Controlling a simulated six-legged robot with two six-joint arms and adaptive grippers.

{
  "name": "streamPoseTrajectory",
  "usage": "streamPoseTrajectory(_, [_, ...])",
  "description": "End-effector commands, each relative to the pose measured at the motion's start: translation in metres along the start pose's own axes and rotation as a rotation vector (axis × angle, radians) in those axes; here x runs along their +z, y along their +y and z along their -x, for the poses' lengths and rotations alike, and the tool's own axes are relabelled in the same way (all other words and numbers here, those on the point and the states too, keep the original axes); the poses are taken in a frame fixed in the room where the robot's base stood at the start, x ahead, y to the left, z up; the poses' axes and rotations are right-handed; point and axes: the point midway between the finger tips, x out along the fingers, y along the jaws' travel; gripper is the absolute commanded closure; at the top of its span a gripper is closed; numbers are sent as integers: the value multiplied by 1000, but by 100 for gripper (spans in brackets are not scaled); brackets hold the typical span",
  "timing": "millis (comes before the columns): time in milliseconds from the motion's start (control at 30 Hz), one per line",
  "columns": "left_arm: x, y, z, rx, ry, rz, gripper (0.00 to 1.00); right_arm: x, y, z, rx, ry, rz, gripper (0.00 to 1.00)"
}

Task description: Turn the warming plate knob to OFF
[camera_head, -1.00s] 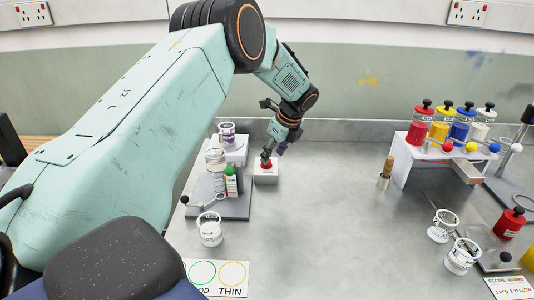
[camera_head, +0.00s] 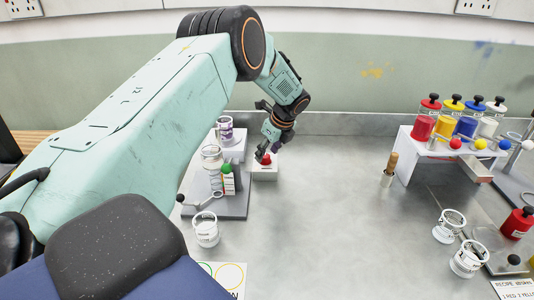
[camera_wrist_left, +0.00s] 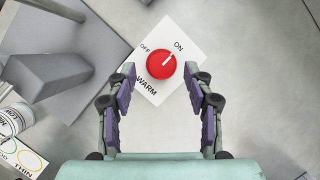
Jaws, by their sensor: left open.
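The warming plate knob (camera_wrist_left: 161,64) is round and red with a white pointer line. It sits on a white plate (camera_wrist_left: 150,90) marked OFF, ON and WARM in the left wrist view. The pointer is turned toward the ON mark. In the head view my left gripper (camera_head: 264,153) is just above the knob. My right gripper is out of view.
A glass cup (camera_head: 206,229) stands in front. A paint bottle rack (camera_head: 413,141) is at right. The middle bench is clear.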

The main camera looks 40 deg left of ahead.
Motion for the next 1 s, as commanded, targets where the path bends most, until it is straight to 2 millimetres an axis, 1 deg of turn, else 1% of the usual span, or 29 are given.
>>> streamPoseTrajectory(33, [0,0,-6,2,0,1,48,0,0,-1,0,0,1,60])
streamPoseTrajectory(133, [1,0,-12,1,-1,1,48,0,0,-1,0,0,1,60])
streamPoseTrajectory(433, [2,-2,-15,0,0,1,48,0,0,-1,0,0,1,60])
streamPoseTrajectory(467, [2,-2,-15,0,0,1,50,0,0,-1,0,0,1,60])
streamPoseTrajectory(1000, [2,-3,-14,0,0,1,96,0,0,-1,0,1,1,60])
